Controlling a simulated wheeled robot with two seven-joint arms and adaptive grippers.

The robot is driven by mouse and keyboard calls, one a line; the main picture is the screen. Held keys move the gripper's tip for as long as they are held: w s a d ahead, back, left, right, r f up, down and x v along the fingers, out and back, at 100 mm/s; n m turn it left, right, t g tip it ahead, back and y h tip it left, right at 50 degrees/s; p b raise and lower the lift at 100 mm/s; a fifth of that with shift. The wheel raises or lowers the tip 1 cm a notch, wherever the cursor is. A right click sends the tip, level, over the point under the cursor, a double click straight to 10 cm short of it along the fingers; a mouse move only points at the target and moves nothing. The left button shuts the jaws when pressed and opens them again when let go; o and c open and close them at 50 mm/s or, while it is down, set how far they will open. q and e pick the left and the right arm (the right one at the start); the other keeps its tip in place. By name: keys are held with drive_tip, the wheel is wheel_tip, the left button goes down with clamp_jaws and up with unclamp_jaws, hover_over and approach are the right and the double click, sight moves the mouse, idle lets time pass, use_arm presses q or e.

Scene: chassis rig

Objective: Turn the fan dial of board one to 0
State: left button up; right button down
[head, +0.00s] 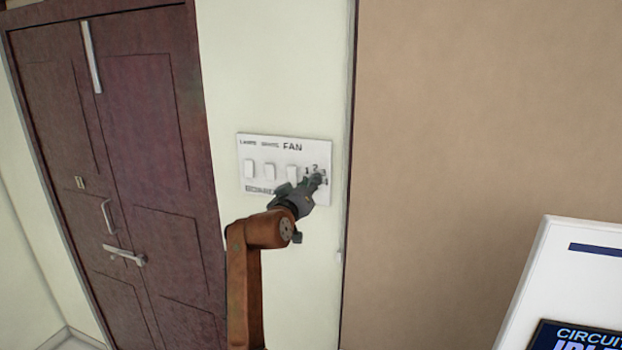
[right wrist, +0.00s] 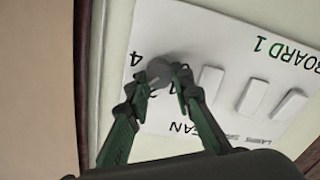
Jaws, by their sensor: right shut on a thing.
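Board one (head: 258,180) is a white switch plate on the pale wall, with several white rocker switches and the label FAN above its right part. The fan dial (right wrist: 158,70) is a grey round knob at the board's right end in the head view, with numbers printed around it. My right gripper (head: 316,181) is at the dial and covers most of it in the head view. In the right wrist view its two fingers (right wrist: 160,82) are closed on the dial from both sides. The dial's pointer cannot be made out. My left gripper is not in view.
A dark red double door (head: 120,150) with metal handles is left of the board. A tan wall panel (head: 480,120) is to the right. A white panel with a screen (head: 580,338) stands at the lower right. The wall around the board is clear.

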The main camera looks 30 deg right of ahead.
drive_tip(key=shift+f+n+p, duration=0.2)
drive_tip(key=shift+n+p, duration=2.85)
drive_tip(key=shift+n, duration=1.5)
drive_tip(key=shift+f+n+p, duration=0.15)
drive_tip(key=shift+n+p, duration=2.85)
drive_tip(key=shift+n, duration=1.6)
drive_tip(key=shift+f+n+p, duration=0.2)
drive_tip(key=shift+n+p, duration=2.85)
drive_tip(key=shift+n, duration=1.5)
drive_tip(key=c, duration=1.7)
unclamp_jaws()
drive_tip(key=shift+r, duration=0.1)
drive_tip(key=shift+s, duration=0.1)
